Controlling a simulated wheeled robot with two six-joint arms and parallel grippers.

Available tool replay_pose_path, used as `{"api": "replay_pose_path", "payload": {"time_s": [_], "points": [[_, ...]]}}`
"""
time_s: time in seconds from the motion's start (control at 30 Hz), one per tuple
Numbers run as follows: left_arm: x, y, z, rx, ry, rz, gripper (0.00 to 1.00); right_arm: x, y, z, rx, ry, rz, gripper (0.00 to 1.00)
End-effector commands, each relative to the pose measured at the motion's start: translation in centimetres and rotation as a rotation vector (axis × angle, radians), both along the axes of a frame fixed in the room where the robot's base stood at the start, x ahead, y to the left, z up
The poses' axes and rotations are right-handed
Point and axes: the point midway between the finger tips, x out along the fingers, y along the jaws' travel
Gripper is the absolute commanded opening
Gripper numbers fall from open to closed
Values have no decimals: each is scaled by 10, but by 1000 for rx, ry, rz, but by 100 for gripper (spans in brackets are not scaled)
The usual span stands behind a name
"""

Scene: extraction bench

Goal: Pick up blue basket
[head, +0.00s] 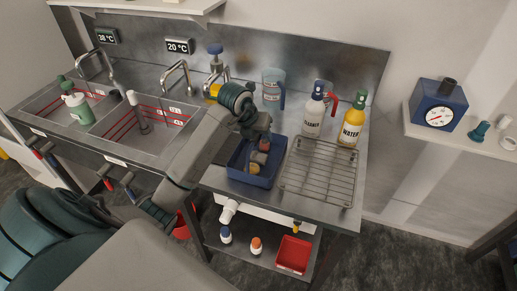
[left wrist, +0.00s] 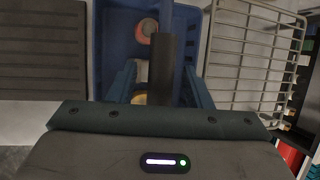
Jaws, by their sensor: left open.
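The blue basket (head: 243,175) stands on the steel bench, left of the wire rack, with a few small items inside. My left gripper (head: 262,147) is above the basket, partly hiding its far side in the head view. In the left wrist view the basket (left wrist: 116,40) lies below the open left gripper (left wrist: 161,72). A dark bar (left wrist: 162,65) runs between the two fingers; I cannot tell whether it touches them. A pinkish round item (left wrist: 146,28) shows inside the basket. My right gripper is not in view.
The wire rack (head: 320,172) is close to the basket's right. Two sinks (head: 158,128) with taps lie left. A red tray (head: 294,254) is on the lower shelf.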

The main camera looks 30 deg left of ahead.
Motion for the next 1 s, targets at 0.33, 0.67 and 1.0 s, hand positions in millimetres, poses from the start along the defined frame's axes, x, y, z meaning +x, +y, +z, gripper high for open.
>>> {"api": "replay_pose_path", "payload": {"time_s": [0.33,0.67,1.0], "points": [[4,-1,-11,0,0,-1,45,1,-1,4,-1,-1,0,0],[4,-1,-14,0,0,-1,45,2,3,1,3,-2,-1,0],[4,-1,-16,1,0,-1,45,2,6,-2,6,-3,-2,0]]}}
